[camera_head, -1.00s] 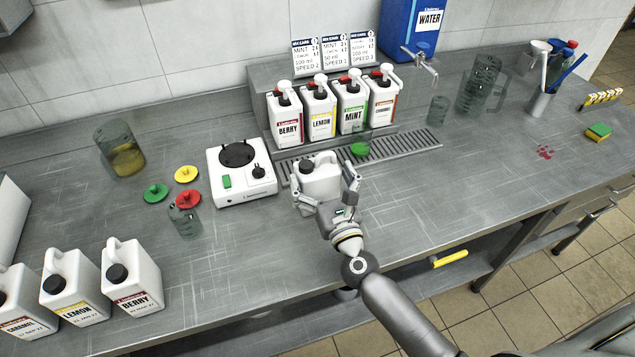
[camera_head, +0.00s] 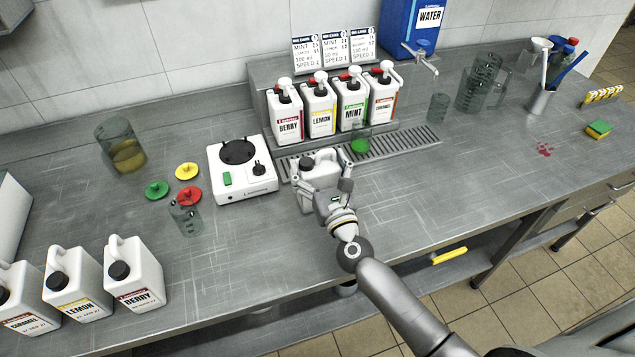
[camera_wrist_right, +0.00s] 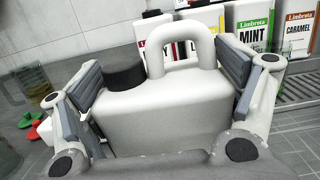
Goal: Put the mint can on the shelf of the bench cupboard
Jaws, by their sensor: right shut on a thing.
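A white can with a black cap and a loop handle (camera_head: 322,166) is between the fingers of my right gripper (camera_head: 324,190), in front of the drip grate. In the right wrist view the can (camera_wrist_right: 165,120) fills the space between both finger pads, and the gripper (camera_wrist_right: 165,90) is shut on it. Its label is hidden, so I cannot read that it is the mint can. It looks upright; I cannot tell whether it is clear of the bench top. My left gripper is not in view.
Pump bottles, including a mint one (camera_head: 352,105), stand behind the grate (camera_head: 400,143). A white mixer base (camera_head: 241,172) is left of the can. Berry (camera_head: 133,275), lemon and caramel cans stand front left.

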